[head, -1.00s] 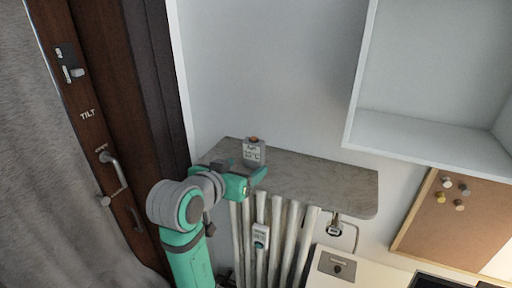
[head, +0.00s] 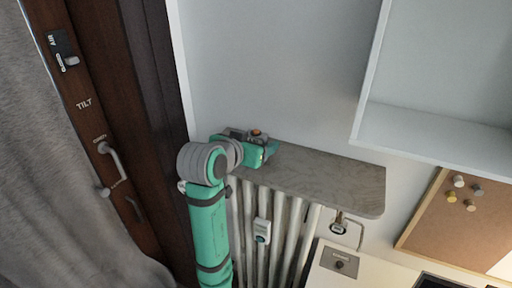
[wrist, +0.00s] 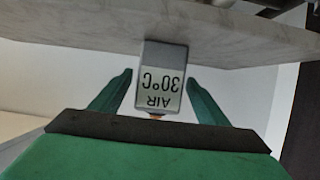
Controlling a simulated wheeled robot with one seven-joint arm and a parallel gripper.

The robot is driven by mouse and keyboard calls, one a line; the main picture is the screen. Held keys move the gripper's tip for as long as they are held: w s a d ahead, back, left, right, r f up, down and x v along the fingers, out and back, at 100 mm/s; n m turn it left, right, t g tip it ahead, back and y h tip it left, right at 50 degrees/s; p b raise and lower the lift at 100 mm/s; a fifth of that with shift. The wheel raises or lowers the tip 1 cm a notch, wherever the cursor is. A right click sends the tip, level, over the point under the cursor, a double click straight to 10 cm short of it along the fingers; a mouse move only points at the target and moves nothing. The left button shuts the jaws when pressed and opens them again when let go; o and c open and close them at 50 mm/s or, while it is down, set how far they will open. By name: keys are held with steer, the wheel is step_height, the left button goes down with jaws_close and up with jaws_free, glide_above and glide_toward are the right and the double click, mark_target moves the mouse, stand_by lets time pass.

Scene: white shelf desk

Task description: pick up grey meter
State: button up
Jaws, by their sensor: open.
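The grey meter (wrist: 160,80) is a small box with a light display reading "AIR 30°C" and an orange top. In the wrist view it appears upside down, between the two green fingers of my gripper (wrist: 160,103), with gaps on both sides. In the head view my gripper (head: 262,151) is at the left part of the grey stone shelf (head: 325,180). It hides most of the meter there; only the orange top (head: 256,132) shows clearly. My gripper is open, and the meter stands on the shelf.
A white radiator (head: 280,225) with a small white device (head: 262,231) is below the shelf. A dark wooden door frame (head: 130,130) stands at the left. A white wall cabinet (head: 430,130) and a cork board (head: 450,220) are at the right. The right part of the shelf is clear.

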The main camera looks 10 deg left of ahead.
steer(key=shift+x, duration=1.5)
steer(key=shift+c, duration=0.4)
steer(key=c, duration=1.2)
